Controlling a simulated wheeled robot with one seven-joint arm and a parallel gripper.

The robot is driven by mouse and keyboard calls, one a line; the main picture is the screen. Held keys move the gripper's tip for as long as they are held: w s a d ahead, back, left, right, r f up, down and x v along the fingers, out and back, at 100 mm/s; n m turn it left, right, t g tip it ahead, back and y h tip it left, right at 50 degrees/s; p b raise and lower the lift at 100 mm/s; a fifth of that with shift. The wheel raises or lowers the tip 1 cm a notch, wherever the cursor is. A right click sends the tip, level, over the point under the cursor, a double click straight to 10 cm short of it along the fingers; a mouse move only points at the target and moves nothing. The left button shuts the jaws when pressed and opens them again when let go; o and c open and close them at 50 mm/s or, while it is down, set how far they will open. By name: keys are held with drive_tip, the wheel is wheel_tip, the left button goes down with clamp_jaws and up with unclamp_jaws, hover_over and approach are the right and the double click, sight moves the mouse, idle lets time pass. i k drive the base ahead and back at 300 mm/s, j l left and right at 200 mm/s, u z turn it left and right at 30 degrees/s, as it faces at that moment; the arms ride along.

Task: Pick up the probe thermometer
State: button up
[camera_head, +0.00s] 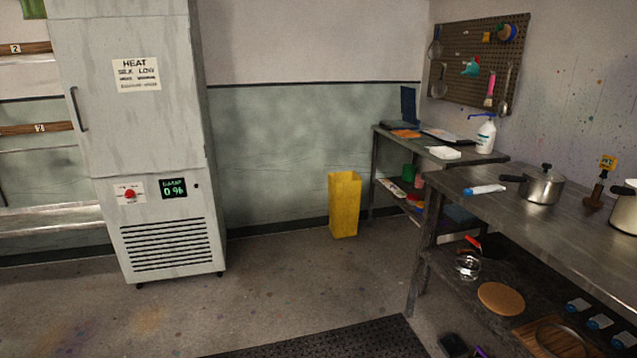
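A small device with a yellow head and a dark face (608,162) stands upright at the right of the steel-topped bench, in a brown holder or base (594,196). It looks like the probe thermometer, though it is too small to be sure. Any probe below the head is hidden or too small to make out. It stands between a lidded steel pot (541,186) and a pale pot (625,211) cut off by the right edge. My gripper is not in view.
A white and blue tube-like object (485,190) lies on the steel-topped bench (520,222). A lower shelf (475,300) holds a glass jug and a round board. A yellow bin (344,205) and a tall grey cabinet (135,130) stand beyond open floor (290,290). A dark mat (340,342) lies in front.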

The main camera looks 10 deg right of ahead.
sight(608, 162)
drive_tip(key=i+z, duration=0.25)
drive_tip(key=i, duration=0.2)
drive_tip(key=i+j+z, duration=0.25)
drive_tip(key=i, duration=0.15)
drive_tip(key=i+j+z, duration=0.25)
drive_tip(key=i, duration=0.15)
drive_tip(key=l, duration=0.1)
